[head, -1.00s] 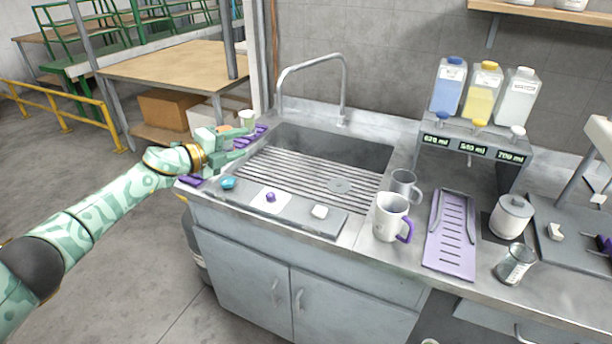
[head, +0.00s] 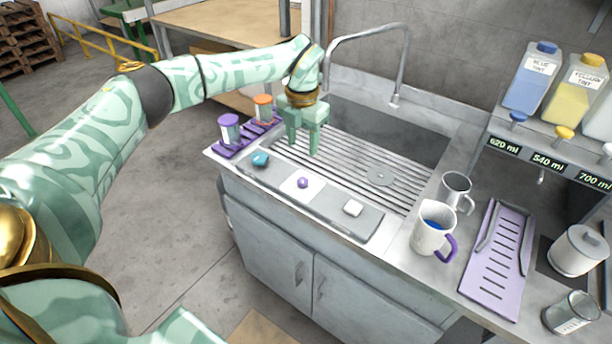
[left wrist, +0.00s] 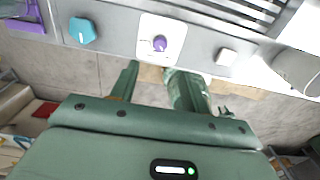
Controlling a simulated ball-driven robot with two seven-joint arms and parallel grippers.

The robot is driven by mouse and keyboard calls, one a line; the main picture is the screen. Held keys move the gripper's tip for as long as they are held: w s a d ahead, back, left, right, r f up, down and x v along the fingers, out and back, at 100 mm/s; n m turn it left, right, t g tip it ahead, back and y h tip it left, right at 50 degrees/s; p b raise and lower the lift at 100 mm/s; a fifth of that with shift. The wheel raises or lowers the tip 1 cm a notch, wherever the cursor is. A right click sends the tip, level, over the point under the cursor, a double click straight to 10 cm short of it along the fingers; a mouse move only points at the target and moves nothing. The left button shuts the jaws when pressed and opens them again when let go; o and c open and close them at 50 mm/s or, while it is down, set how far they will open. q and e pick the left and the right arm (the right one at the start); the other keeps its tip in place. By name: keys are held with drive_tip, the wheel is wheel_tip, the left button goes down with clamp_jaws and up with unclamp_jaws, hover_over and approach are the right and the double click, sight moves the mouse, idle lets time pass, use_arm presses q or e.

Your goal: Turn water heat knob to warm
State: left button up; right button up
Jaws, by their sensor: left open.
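A grey control strip (head: 334,208) runs along the sink's front edge. It carries a teal knob (head: 260,158) at the left, a small purple knob (head: 302,183) on a white plate in the middle, and a white knob (head: 352,208) at the right. No readable label shows which sets the heat. The left wrist view also shows the teal knob (left wrist: 82,30), purple knob (left wrist: 159,43) and white knob (left wrist: 226,57). My left gripper (head: 303,146) is open, empty and pointing down behind the strip, apart from the knobs. My right gripper is out of view.
A sink with a slatted drainer (head: 350,172) and curved faucet (head: 404,55) lies behind the strip. A purple rack with two capped jars (head: 229,130) stands left. A white mug (head: 432,228), metal mug (head: 455,190) and purple tray (head: 497,258) stand right.

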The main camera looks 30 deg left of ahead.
sight(303, 179)
use_arm(q)
wheel_tip(303, 179, down, 12)
drive_tip(key=shift+r+b, duration=0.1)
drive_tip(key=shift+b, duration=0.9)
drive_tip(key=shift+c, duration=0.4)
drive_tip(key=c, duration=0.9)
